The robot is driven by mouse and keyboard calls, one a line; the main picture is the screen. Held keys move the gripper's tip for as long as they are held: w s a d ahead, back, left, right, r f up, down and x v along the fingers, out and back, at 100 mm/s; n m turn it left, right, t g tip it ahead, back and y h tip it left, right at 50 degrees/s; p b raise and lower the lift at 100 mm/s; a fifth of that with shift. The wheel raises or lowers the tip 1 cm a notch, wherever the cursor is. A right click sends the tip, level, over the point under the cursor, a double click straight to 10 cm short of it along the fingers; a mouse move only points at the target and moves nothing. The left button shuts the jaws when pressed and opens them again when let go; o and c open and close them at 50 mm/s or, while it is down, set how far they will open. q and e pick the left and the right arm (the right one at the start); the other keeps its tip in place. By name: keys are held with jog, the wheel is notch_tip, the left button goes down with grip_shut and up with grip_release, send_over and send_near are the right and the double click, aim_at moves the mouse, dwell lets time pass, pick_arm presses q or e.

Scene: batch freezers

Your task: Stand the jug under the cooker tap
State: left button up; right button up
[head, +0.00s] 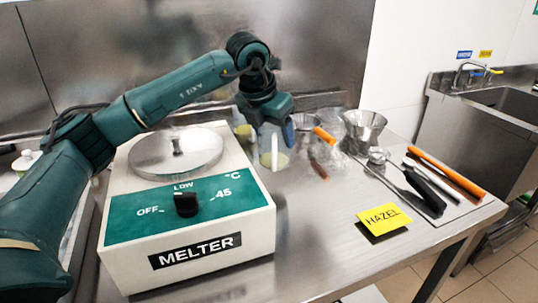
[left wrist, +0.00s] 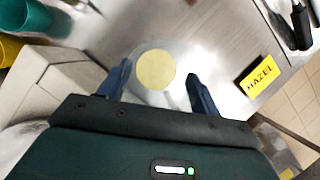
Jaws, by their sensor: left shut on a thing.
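A clear jug (head: 275,159) with pale yellow contents is at my left gripper (head: 272,125), right of the melter in the head view. In the left wrist view the yellow contents (left wrist: 155,69) show as a round disc seen from above, between the two fingers of my left gripper (left wrist: 160,88). The gripper is shut on the jug. The jug's clear walls are faint, and I cannot tell whether its base touches the steel table. I cannot make out a cooker or its tap in either view. My right gripper is not in view.
The melter (head: 187,235) stands front left on the steel table (head: 330,235). Right of the jug are a metal bowl (head: 364,128), several long-handled tools including an orange one (head: 447,173), and a yellow HAZEL card (head: 383,218). A sink with a tap (head: 462,72) is far right.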

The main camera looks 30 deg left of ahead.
pick_arm(q)
jog(key=shift+f, duration=3)
jog(key=shift+f, duration=0.2)
jog(key=o, duration=1)
